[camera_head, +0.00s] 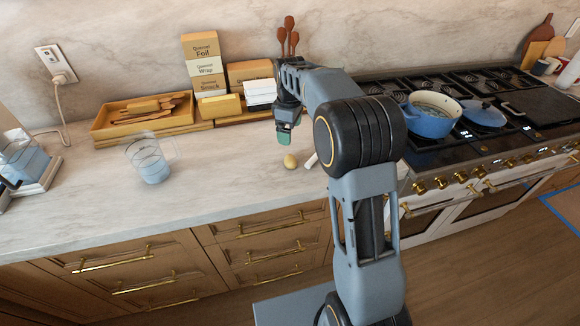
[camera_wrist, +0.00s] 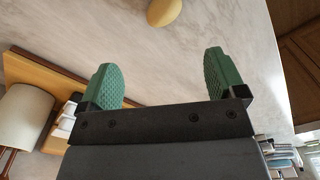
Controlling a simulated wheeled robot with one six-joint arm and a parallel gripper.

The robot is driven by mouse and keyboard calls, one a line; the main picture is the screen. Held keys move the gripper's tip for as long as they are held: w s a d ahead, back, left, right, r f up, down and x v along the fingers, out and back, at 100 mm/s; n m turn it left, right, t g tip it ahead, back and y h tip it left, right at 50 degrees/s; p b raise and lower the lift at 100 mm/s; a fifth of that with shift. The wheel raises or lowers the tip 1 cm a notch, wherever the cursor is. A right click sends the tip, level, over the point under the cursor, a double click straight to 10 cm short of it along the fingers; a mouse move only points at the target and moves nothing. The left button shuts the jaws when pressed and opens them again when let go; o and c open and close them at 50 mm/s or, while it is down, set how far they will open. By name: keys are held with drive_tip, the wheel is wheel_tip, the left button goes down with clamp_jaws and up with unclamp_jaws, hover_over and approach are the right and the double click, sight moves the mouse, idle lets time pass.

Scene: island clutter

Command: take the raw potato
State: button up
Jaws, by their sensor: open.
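The raw potato (camera_head: 290,161) is small, oval and tan-yellow. It lies on the marble countertop near the front edge in the head view. In the wrist view the potato (camera_wrist: 164,12) shows at the top edge, partly cut off, beyond the fingertips. My gripper (camera_head: 284,134) hangs above the counter, a little behind and above the potato. In the wrist view my gripper's green fingers (camera_wrist: 163,82) are wide apart with nothing between them, and they do not touch the potato.
A white cylindrical object (camera_head: 310,160) lies just right of the potato, close to my arm. A clear measuring cup (camera_head: 150,163) stands to the left. A wooden tray (camera_head: 142,118) and boxes (camera_head: 203,60) line the wall. A blue pot (camera_head: 431,117) sits on the stove. The counter left of the potato is clear.

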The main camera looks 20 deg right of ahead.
sight(290, 157)
drive_tip(key=f+n, duration=0.1)
drive_tip(key=f, duration=0.3)
drive_tip(key=f+n, duration=0.1)
drive_tip(key=f, duration=0.1)
drive_tip(key=shift+s+f+n, duration=0.25)
drive_tip(key=shift+f+n, duration=0.05)
drive_tip(key=shift+f, duration=0.1)
drive_tip(key=shift+f+p, duration=0.9)
drive_tip(key=shift+f, duration=1.8)
drive_tip(key=shift+d, duration=0.1)
drive_tip(key=c, duration=1)
drive_tip(key=shift+r, duration=0.1)
